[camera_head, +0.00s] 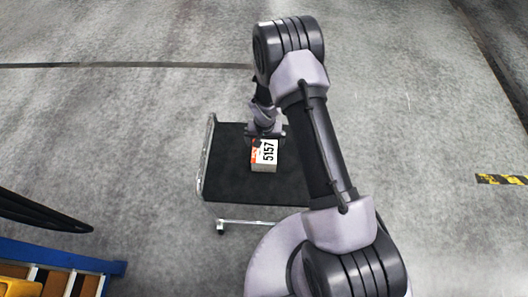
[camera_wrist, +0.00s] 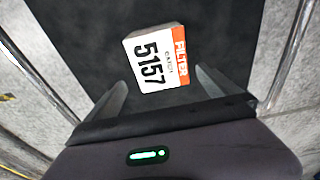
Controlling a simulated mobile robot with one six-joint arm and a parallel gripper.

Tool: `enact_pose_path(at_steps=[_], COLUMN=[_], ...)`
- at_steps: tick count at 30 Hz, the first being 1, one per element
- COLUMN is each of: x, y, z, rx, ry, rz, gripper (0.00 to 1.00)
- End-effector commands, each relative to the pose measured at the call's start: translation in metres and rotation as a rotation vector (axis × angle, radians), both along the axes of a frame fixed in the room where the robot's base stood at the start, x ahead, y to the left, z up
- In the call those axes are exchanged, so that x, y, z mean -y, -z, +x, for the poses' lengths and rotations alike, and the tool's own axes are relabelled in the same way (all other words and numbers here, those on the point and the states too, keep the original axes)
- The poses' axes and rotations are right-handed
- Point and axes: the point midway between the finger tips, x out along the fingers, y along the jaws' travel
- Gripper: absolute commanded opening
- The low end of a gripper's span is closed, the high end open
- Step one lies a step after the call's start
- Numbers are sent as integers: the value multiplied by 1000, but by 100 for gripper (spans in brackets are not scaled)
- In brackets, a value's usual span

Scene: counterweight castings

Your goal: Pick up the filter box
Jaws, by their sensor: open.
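The filter box (camera_head: 264,157) is a small white box with an orange band and the black number 5157. It lies on the black top of a wheeled cart (camera_head: 240,190). In the wrist view the filter box (camera_wrist: 157,60) shows its label, with "FILTER" on the orange band. My gripper (camera_wrist: 162,92) is open, with one pale finger to the lower left of the box and one to its lower right. The box lies just beyond the fingertips in that view, and nothing is held. In the head view my gripper (camera_head: 265,137) is at the box's far end, partly hidden by my arm.
The cart has metal rails (camera_wrist: 290,50) along its sides. A blue frame with yellow items (camera_head: 60,258) stands at the lower left, with black curved tubes (camera_head: 40,210) above it. Yellow-black tape (camera_head: 502,180) marks the floor at right. The grey floor around the cart is mostly clear.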

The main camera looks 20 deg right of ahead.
Motion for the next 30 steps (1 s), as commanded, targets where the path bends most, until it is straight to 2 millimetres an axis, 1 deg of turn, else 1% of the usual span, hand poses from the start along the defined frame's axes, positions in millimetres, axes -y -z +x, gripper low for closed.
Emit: enact_pose_path(at_steps=[1,3,6,11,15,18,24,29,30], x=[1,1,2,1,-3,-2,-2,-2,-2], y=[20,37,50,63,92,108,106,106,106], z=[1,3,5,4,-3,0,1,0,0], rx=[-2,-2,-1,-1,-2,-1,0,0,0], ry=[0,0,0,0,-1,1,1,1,1], rz=[0,0,-1,-1,0,0,0,0,0], gripper=[100,100,100,100,100,100,100,69,61])
